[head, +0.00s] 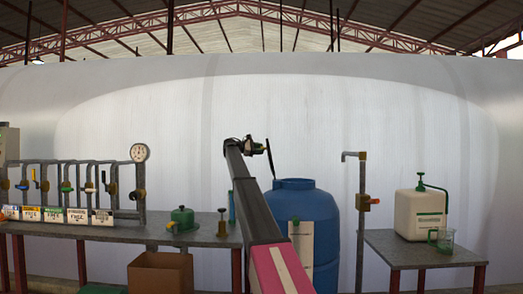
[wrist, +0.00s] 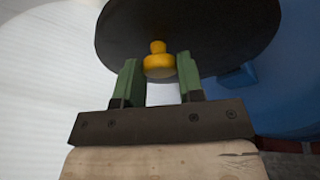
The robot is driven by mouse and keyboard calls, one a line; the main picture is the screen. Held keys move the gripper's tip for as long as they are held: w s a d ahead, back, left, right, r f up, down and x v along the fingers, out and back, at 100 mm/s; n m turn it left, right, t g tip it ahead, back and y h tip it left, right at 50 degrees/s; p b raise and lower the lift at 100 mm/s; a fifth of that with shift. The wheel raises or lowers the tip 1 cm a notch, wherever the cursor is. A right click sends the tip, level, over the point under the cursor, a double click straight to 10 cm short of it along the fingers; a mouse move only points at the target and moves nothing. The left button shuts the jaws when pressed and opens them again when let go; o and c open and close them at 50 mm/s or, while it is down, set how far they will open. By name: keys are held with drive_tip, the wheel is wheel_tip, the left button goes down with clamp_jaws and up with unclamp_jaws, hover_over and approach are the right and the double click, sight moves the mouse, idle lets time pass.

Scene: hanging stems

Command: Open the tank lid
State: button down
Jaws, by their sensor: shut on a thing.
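The tank (head: 300,215) is a large blue drum standing behind my arm in the head view. Its lid (head: 270,158) is a dark disc seen nearly edge-on, standing steeply at the left of the tank's mouth. In the wrist view the lid (wrist: 200,35) fills the top, with a yellow knob (wrist: 158,62) on its face. My gripper (wrist: 159,75) has its green fingers on either side of this knob, shut on it. In the head view my gripper (head: 262,148) is left of the lid and touches its upper part. The tank's inside is hidden.
A left bench (head: 130,232) holds pipes with several coloured valves, a gauge (head: 139,152) and a green lidded item (head: 182,219). A cardboard box (head: 160,272) is below. A pipe (head: 361,215) stands right of the tank. A right table (head: 415,250) bears a white canister (head: 419,213).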

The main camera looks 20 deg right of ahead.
idle(0.3)
drive_tip(key=c, duration=0.8)
unclamp_jaws()
drive_tip(key=shift+o, duration=0.2)
drive_tip(key=shift+a, duration=0.1)
drive_tip(key=a, duration=1)
drive_tip(key=shift+w+a+r, duration=0.25)
drive_tip(key=shift+r, duration=0.2)
